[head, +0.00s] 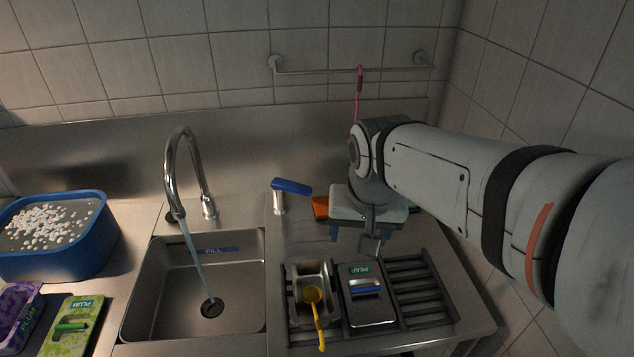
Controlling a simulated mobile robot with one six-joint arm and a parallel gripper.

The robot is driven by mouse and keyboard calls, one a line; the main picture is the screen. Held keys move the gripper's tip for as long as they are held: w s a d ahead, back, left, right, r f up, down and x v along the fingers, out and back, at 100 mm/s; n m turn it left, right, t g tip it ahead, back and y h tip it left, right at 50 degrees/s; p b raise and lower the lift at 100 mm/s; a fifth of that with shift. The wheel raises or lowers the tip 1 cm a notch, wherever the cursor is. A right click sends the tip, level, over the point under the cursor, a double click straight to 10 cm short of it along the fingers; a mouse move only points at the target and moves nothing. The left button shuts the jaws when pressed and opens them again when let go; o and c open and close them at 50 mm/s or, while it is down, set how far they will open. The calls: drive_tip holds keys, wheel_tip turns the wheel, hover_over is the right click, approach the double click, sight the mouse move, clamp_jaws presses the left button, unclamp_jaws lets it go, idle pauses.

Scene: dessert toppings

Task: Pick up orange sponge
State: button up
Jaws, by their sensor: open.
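An orange block (320,207), which looks like the orange sponge, sits on the steel counter behind the drying rack. Only its left part shows; my gripper's pale body hides the rest. My gripper (353,239) points down just right of and in front of it. Its fingers are apart with nothing visible between them. I cannot tell the exact gap between the gripper and the sponge.
A blue-handled tap (291,187) stands close left of the sponge. In front are a slatted rack (424,282), a PEAR-labelled container (367,300) and a metal pan (300,272) with a yellow spoon (314,298). A sink (150,290) with running faucet (181,140) lies left.

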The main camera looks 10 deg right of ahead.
drive_tip(key=o, duration=0.5)
drive_tip(key=w+m, duration=0.1)
drive_tip(key=w, duration=0.3)
drive_tip(key=w+m, duration=0.2)
drive_tip(key=w, duration=0.2)
drive_tip(key=w+m+g, duration=0.1)
drive_tip(key=w, duration=0.3)
drive_tip(key=shift+w+f+b, duration=0.1)
drive_tip(key=shift+w+b, duration=0.2)
drive_tip(key=shift+c, duration=0.2)
drive_tip(key=shift+o, duration=1.3)
drive_tip(key=w+f+m, duration=0.4)
drive_tip(key=w, duration=0.7)
drive_tip(key=shift+d+g, duration=0.15)
drive_tip(key=shift+g, duration=0.25)
drive_tip(key=m+g+b, duration=0.1)
drive_tip(key=m, duration=0.6)
hover_over(323, 204)
drive_tip(key=f, duration=1.4)
drive_tip(key=shift+s+d+f, duration=0.2)
drive_tip(key=shift+d, duration=0.1)
drive_tip(key=shift+w+a+f+p, duration=0.15)
drive_tip(key=shift+f+p, duration=0.45)
drive_tip(key=shift+f, duration=1.45)
drive_tip(key=shift+w+a+f+p, duration=0.15)
drive_tip(key=shift+f+p, duration=0.45)
drive_tip(key=shift+f, duration=1.4)
